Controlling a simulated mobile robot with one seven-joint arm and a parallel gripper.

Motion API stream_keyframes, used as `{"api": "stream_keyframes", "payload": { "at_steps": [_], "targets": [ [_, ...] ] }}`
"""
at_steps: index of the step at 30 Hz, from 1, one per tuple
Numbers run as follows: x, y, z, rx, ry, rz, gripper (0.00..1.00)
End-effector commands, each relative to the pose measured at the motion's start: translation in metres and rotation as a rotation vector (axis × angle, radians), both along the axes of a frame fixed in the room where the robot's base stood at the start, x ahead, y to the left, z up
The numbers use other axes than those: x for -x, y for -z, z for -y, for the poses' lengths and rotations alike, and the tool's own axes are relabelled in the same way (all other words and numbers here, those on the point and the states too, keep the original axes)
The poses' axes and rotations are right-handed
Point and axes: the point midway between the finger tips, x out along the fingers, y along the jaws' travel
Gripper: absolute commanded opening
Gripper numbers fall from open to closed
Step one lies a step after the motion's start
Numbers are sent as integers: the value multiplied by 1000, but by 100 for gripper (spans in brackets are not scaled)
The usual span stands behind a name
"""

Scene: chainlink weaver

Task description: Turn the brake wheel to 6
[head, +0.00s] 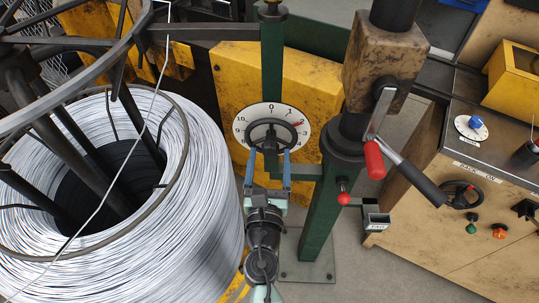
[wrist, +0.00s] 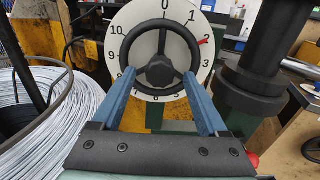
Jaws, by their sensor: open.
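The brake wheel (head: 271,133) is a dark handwheel with a central hub, in front of a round white numbered dial (head: 243,117) on the green post. It also shows in the wrist view (wrist: 160,72), with 0 at the top of the dial (wrist: 123,24). A red mark on the dial sits close to the 2 at the upper right. My gripper (head: 269,153) is open. In the wrist view its two blue fingers (wrist: 159,78) reach to either side of the hub, over the wheel's lower rim. I cannot tell whether they touch it. The fingers hide part of the lower dial.
A large wire coil (head: 205,190) on a dark reel stands close on the left. A crank with a red grip (head: 374,160) and a red-knobbed lever (head: 344,198) are on the right. A control bench (head: 470,240) stands farther right. Yellow panels (head: 235,75) lie behind the dial.

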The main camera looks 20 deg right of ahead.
Motion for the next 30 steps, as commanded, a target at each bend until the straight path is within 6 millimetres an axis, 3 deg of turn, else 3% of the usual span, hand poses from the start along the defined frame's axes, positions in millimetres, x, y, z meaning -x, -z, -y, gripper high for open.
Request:
{"api": "stream_keyframes", "payload": {
  "at_steps": [10, 23, 30],
  "targets": [
    [-4, 0, 2, 0, 0, 0, 77],
    [-3, 0, 2, 0, 0, 0, 1],
    [-3, 0, 2, -9, 0, 4, 0]
  ]
}}
